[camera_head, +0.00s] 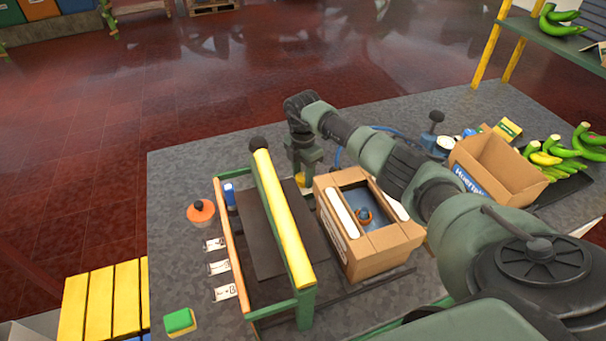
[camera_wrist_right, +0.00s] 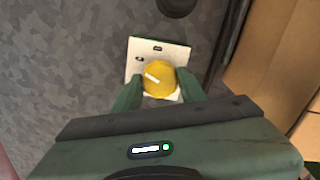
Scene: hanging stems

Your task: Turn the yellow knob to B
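The yellow knob (camera_wrist_right: 160,77) sits on a white square plate (camera_wrist_right: 150,50) in the right wrist view. A short white mark on the knob slants towards the plate's upper left. Small dark labels show at the plate's top and upper left, too small to read. My right gripper (camera_wrist_right: 160,76) has one finger against each side of the knob and looks shut on it. In the head view my right gripper (camera_head: 303,172) points down behind the open box, with a bit of the yellow knob (camera_head: 300,179) beside it. My left gripper is not in view.
An open cardboard box (camera_head: 372,255) stands just in front of my right gripper. A green frame with a yellow bar (camera_head: 283,220) stands to its left. An orange-topped object (camera_head: 200,212) and green block (camera_head: 180,321) lie further left. Another box (camera_head: 505,165) and bananas (camera_head: 566,150) are right.

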